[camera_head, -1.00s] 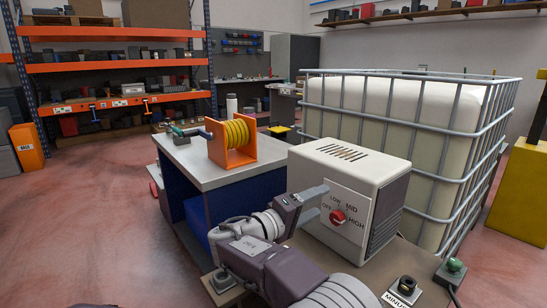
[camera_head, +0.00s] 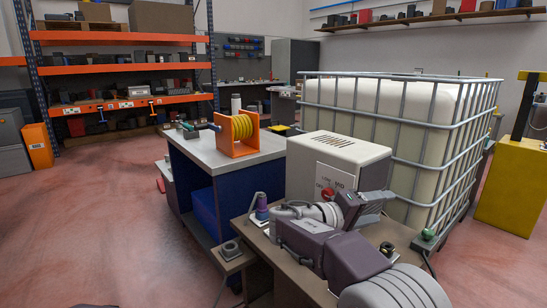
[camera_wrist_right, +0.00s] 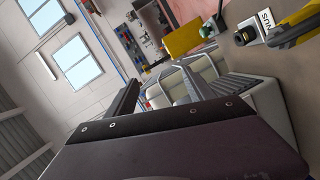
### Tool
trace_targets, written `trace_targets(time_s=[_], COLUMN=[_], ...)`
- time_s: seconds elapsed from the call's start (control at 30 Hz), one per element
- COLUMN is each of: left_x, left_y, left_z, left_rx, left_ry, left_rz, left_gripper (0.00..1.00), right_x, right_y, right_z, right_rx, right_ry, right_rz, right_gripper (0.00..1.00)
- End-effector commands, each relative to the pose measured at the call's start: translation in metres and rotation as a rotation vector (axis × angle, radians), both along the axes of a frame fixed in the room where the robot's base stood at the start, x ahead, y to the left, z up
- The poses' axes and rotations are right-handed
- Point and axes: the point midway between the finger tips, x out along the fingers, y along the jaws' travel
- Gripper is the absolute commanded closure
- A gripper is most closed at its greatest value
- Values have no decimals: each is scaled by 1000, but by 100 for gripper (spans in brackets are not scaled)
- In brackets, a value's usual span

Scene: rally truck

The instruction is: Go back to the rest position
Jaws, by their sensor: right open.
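My right gripper (camera_head: 372,207) is in front of the lower right part of a white box with a dial (camera_head: 338,150). Its jaws are open and nothing is between them. Its arm comes in from the bottom right, above the brown bench (camera_head: 285,262). The red knob (camera_head: 327,194) on the box's front shows just left of the gripper, and the gripper and arm hide part of the panel. In the right wrist view the open gripper (camera_wrist_right: 160,88) points towards the wire cage and the room. My left gripper is not in view.
A caged white tank (camera_head: 400,110) stands behind the box. A table (camera_head: 190,150) with an orange reel (camera_head: 237,133) stands to the left. Open floor (camera_head: 90,220) lies at left.

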Motion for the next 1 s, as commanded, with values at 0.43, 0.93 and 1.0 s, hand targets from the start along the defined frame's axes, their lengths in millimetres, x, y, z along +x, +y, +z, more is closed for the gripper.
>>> trace_targets(time_s=[0.43, 0.93, 1.0], left_x=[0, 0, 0], left_y=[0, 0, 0], left_z=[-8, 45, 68], left_rx=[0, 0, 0], left_ry=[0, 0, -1], left_rz=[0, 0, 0], left_gripper=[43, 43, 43], right_x=[-178, -231, -231], right_y=[-52, 67, 67], right_z=[-233, -278, -255], right_rx=[792, 1399, 1399], right_ry=[485, 391, 391], right_rz=[-183, -31, -31], right_gripper=[38, 38, 38])
